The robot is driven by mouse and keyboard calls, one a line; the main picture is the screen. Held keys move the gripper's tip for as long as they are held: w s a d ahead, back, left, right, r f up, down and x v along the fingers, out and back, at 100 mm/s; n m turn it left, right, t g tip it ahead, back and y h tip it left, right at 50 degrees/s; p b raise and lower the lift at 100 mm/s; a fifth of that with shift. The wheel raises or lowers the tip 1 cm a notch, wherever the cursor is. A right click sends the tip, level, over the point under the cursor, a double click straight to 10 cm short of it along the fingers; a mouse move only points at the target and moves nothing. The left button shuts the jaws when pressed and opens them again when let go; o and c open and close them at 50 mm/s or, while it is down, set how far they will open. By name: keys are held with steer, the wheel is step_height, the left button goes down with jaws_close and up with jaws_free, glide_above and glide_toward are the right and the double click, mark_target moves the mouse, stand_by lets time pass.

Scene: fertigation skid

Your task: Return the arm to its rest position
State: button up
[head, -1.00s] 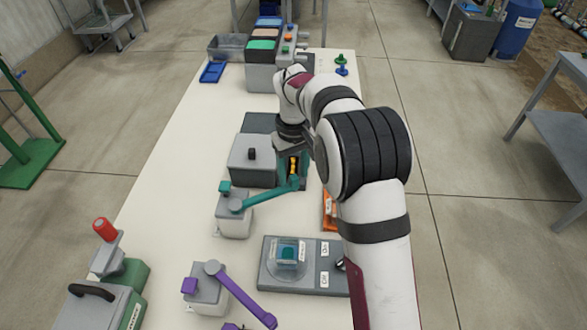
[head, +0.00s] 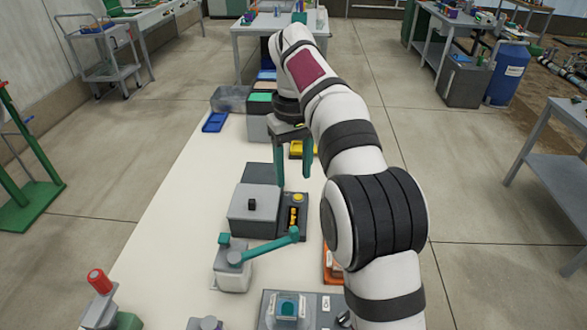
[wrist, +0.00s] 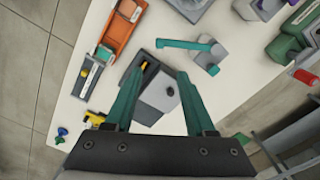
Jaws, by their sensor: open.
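My gripper (head: 293,178) is open and empty, its two teal fingers pointing down above the white bench (head: 185,220). In the wrist view the fingers of my gripper (wrist: 160,80) are spread apart with nothing held between them. Below and nearer the head camera stands a grey box (head: 254,212) with a dark knob. Beside it is a dark unit (head: 288,228) with yellow parts. The grey box also shows between the fingers in the wrist view (wrist: 158,92). My arm hides part of the bench's right side.
A grey unit with a teal lever (head: 233,268) stands nearer the camera. An orange tray (head: 331,262) is partly hidden by my arm. A yellow item (head: 297,149) sits behind the fingers. Bins and a blue tray (head: 215,122) stand at the far end. The bench's left strip is clear.

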steer(key=s+d+r+m, duration=0.2)
steer(key=s+d+m, duration=0.3)
steer(key=s, duration=0.5)
steer(key=s+d+f+m, duration=0.2)
steer(key=s+f, duration=0.1)
steer(key=s, duration=0.4)
steer(key=s+d+f+m+y, duration=0.1)
steer(key=s+f+m, duration=0.1)
steer(key=s, duration=0.6)
steer(key=s+d+f+m, duration=0.2)
steer(key=s+f, duration=0.3)
steer(key=s, duration=0.3)
steer(key=shift+s+d+m+y, duration=0.2)
steer(key=shift+d+m+y, duration=0.1)
steer(key=shift+m+y, duration=0.1)
steer(key=shift+f, duration=0.1)
steer(key=shift+c, duration=0.2)
